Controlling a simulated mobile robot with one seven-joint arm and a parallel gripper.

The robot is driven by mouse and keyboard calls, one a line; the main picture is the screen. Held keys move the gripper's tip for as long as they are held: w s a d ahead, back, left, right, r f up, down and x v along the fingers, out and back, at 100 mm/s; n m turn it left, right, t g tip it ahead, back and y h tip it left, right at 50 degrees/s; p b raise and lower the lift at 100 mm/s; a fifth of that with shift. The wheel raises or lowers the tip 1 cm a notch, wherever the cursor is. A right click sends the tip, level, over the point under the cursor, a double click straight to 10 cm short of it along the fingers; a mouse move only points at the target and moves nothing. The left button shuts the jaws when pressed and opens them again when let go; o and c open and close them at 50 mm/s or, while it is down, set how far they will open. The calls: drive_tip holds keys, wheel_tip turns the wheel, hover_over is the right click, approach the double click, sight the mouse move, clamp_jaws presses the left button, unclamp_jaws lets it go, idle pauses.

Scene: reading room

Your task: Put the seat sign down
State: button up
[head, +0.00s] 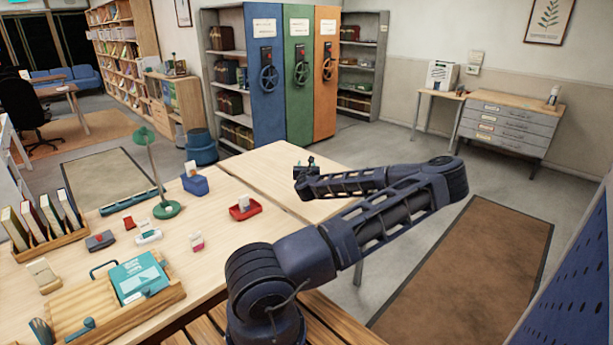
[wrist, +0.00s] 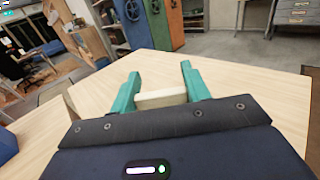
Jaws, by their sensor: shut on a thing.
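My gripper (wrist: 160,88) has its two teal fingers shut on a pale cream piece, which I take to be the seat sign (wrist: 162,99). Only its near edge shows between the fingers in the wrist view; its face is hidden. In the head view my gripper (head: 304,170) is at the far end of my outstretched arm, over the bare pale wooden table (head: 270,165). The sign cannot be made out there. I cannot tell whether the sign touches the tabletop.
The near table carries a red tray (head: 245,212), a blue bin (head: 195,186), a green lamp (head: 167,209), a book rack (head: 50,235) and a wooden tray (head: 75,315). The tabletop around my gripper looks clear. Blue, green and orange wheeled shelves (head: 298,80) stand behind.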

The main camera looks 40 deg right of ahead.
drive_tip(key=shift+f, duration=2.5)
drive_tip(key=o, duration=1.3)
drive_tip(key=shift+f, duration=0.1)
drive_tip(key=shift+s, duration=0.1)
drive_tip(key=v, duration=1.2)
drive_tip(key=shift+r, duration=0.2)
